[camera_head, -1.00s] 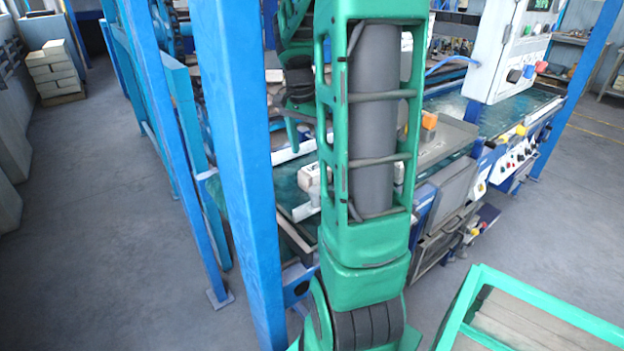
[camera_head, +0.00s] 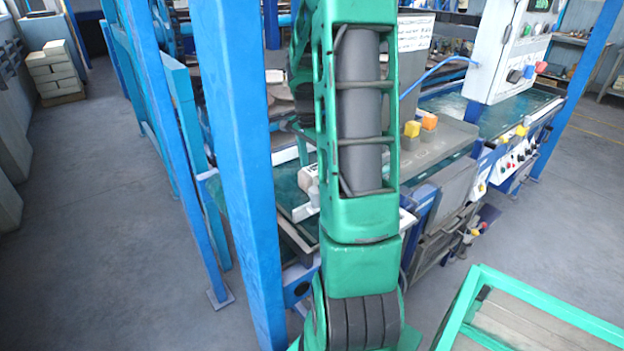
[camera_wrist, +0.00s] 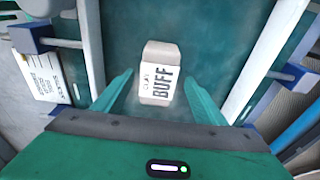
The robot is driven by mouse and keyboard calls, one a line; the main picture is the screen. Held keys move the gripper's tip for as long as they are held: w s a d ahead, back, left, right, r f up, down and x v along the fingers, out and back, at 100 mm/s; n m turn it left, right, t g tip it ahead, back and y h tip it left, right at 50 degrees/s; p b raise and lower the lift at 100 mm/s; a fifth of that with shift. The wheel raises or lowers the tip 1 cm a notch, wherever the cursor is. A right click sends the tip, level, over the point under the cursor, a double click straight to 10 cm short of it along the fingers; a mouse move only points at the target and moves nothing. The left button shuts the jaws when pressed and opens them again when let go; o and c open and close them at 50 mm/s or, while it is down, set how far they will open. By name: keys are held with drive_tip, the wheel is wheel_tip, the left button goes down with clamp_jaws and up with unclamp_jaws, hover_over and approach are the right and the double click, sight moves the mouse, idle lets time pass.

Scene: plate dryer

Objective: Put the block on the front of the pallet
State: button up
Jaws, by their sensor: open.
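In the wrist view a pale clay-coloured block (camera_wrist: 159,62) with a white label reading "BUFF" lies on a dark green surface. My gripper (camera_wrist: 157,84) is open, its two teal fingers pointing towards the block, one to each side of its lower end. A gap shows between each finger and the block, and I cannot tell how high the fingers are above it.
Blue posts (camera_head: 240,150) stand left of my arm. A machine with a green belt (camera_head: 505,112), a white control box (camera_head: 497,55) and several knobs stands at the right. Pale rails flank the block in the wrist view. Stacked blocks (camera_head: 55,72) stand far left. Grey floor is open at left.

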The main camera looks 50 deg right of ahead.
sight(314, 169)
drive_tip(key=shift+s+d+f, duration=0.1)
drive_tip(key=shift+d+f, duration=0.05)
drive_tip(key=shift+f, duration=0.7)
drive_tip(key=shift+s+d+f, duration=0.1)
drive_tip(key=shift+f, duration=0.75)
drive_tip(key=shift+w, duration=0.1)
clamp_jaws()
drive_tip(key=shift+r, duration=0.1)
wheel_tip(314, 169, up, 4)
drive_tip(key=shift+r, duration=0.2)
drive_tip(key=a+r, duration=0.6)
drive_tip(key=a, duration=0.5)
drive_tip(key=shift+w+a+r, duration=0.3)
drive_tip(key=shift+a, duration=0.1)
